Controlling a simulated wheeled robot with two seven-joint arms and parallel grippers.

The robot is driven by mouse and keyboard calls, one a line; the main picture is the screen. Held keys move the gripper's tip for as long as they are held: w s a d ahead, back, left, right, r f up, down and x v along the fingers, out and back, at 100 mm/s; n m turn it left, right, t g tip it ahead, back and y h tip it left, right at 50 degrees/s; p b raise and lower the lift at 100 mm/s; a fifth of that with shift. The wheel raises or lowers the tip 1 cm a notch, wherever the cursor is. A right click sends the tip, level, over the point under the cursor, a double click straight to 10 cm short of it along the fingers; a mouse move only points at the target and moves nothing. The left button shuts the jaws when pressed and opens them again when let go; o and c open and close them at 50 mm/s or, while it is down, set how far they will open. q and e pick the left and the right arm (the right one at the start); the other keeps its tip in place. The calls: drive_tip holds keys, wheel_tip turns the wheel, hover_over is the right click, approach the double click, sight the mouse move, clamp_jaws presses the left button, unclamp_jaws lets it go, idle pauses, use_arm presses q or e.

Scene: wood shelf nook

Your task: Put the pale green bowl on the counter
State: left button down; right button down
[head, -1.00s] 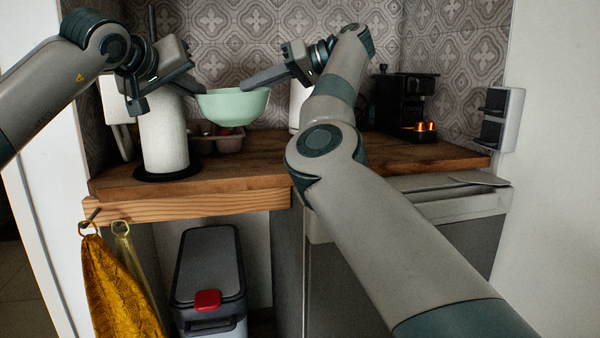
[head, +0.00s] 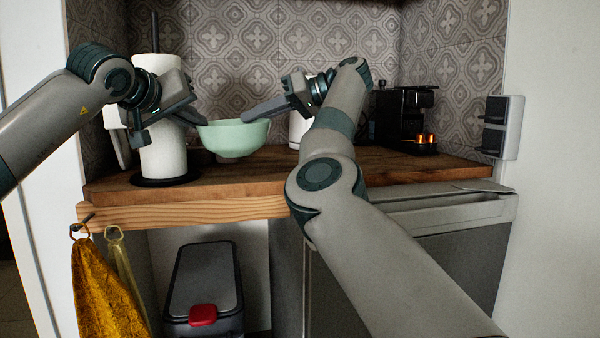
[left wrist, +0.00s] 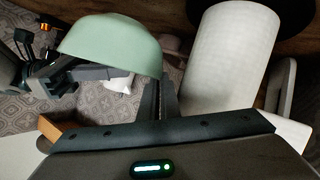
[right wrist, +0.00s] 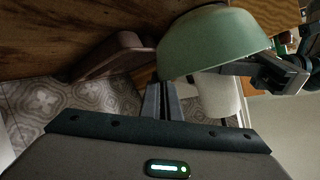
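The pale green bowl (head: 234,139) is upright over the wooden counter (head: 330,170), between my two grippers. My left gripper (head: 201,122) is shut on its left rim, and my right gripper (head: 246,117) is shut on its right rim. The bowl's base looks low over the counter; I cannot tell if it touches. In the left wrist view the bowl (left wrist: 112,45) is at the left fingertips (left wrist: 160,88). In the right wrist view the bowl (right wrist: 213,45) is at the right fingertips (right wrist: 163,90).
A paper towel roll (head: 162,130) stands left of the bowl. A brown container (right wrist: 112,52) lies close behind it, mostly hidden in the head view. A coffee machine (head: 405,120) stands at the back right. The counter's front strip is clear.

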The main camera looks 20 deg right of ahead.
use_arm(q)
drive_tip(key=shift+s+d+f, duration=0.1)
drive_tip(key=shift+d+f, duration=0.1)
use_arm(e)
drive_tip(key=shift+a+f, duration=0.15)
drive_tip(key=shift+f, duration=0.05)
